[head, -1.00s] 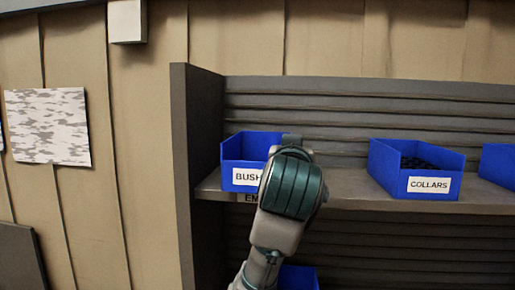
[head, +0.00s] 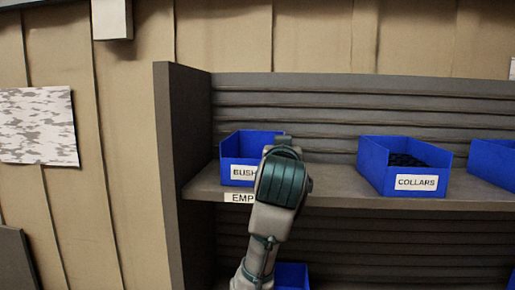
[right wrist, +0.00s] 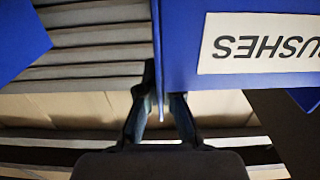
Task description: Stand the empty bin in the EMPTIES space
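The blue bin labelled BUSHES (head: 238,150) is at the left end of the shelf (head: 330,190), above a label (head: 239,197) on the shelf edge that reads EMP, the rest hidden by my arm. The visible part of its inside looks empty. My right gripper (head: 283,145) is at the bin's right front, its fingers mostly hidden behind my wrist. In the right wrist view my right gripper (right wrist: 160,92) has the wall of the bin (right wrist: 180,60) between its fingers and appears shut on it. I cannot tell whether the bin's base touches the shelf. My left gripper is out of view.
A bin labelled COLLARS (head: 375,165), holding dark parts, stands to the right, with another blue bin (head: 492,160) beyond. A lower blue bin (head: 293,276) shows below the shelf. The rack's side panel (head: 172,150) stands at the left. Shelf between the BUSHES and COLLARS bins is clear.

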